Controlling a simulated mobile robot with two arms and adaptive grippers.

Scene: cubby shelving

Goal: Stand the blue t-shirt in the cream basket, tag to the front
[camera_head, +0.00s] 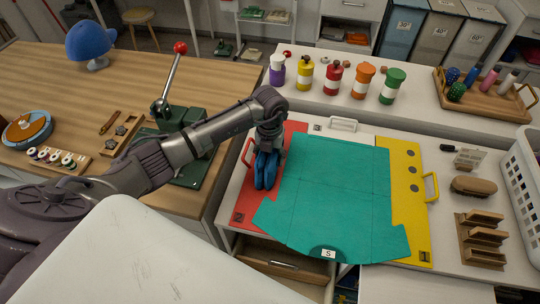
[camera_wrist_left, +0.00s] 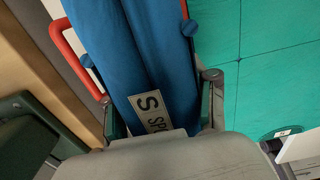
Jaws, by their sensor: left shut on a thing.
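The blue t-shirt (camera_head: 265,172) is folded into a narrow bundle above the red panel (camera_head: 240,214) in the head view. My left gripper (camera_head: 269,148) is shut on it from above. In the left wrist view the blue t-shirt (camera_wrist_left: 130,50) lies between the two fingers of my left gripper (camera_wrist_left: 163,100). Its white tag (camera_wrist_left: 152,110), with a large S, shows close to the palm. A pale slatted basket (camera_head: 526,185), cut off by the right edge of the head view, looks like the cream basket; its inside is mostly hidden. My right gripper is not in view.
A teal t-shirt (camera_head: 330,190) lies spread between the red panel and a yellow panel (camera_head: 405,205). A brush (camera_head: 474,186) and a wooden rack (camera_head: 482,238) stand before the basket. Several bottles (camera_head: 332,76) line the back counter. A red-knobbed lever press (camera_head: 175,110) stands left.

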